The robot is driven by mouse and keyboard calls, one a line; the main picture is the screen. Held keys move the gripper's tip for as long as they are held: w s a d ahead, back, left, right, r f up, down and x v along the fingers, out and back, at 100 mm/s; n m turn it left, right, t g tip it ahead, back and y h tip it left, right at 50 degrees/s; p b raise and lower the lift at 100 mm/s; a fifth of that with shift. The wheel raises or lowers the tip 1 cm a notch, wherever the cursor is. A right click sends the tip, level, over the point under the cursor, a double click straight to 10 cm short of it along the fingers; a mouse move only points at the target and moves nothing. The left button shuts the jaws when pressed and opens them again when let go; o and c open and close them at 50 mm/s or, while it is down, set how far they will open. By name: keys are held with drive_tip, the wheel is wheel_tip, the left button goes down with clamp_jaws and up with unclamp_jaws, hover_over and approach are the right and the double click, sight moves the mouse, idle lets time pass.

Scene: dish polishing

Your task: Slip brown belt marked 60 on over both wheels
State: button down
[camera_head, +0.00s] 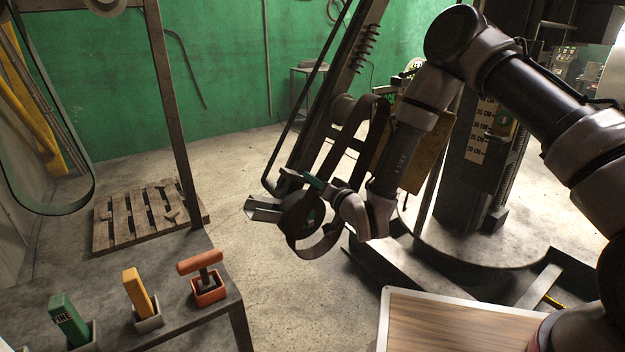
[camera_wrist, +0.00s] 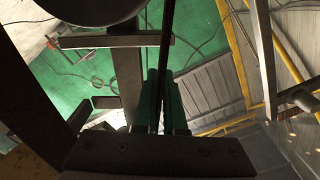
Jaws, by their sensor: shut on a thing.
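The brown belt (camera_head: 335,165) is a long dark loop in the head view, beside the machine's slanted arm; I cannot read a number on it. Its upper bend is near the upper wheel (camera_head: 342,108). Its lower bend hangs beneath the lower wheel (camera_head: 298,212). I cannot tell whether it sits on either wheel. My gripper (camera_head: 314,180) is shut on the belt close above the lower wheel. In the wrist view, the green finger pads (camera_wrist: 163,105) pinch the belt, seen edge-on as a dark strip (camera_wrist: 164,50). A round wheel edge (camera_wrist: 95,8) shows at top.
A dark bench (camera_head: 105,290) at lower left holds a green block (camera_head: 68,320), a yellow block (camera_head: 137,292) and an orange-handled tool (camera_head: 203,277). A pallet (camera_head: 140,215) lies behind. A wood-topped table (camera_head: 455,325) stands at front. A column (camera_head: 475,170) stands right of the belt.

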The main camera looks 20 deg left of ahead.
drive_tip(key=shift+x, duration=4.05)
drive_tip(key=c, duration=0.9)
unclamp_jaws()
drive_tip(key=v, duration=1.1)
drive_tip(key=shift+w, duration=0.15)
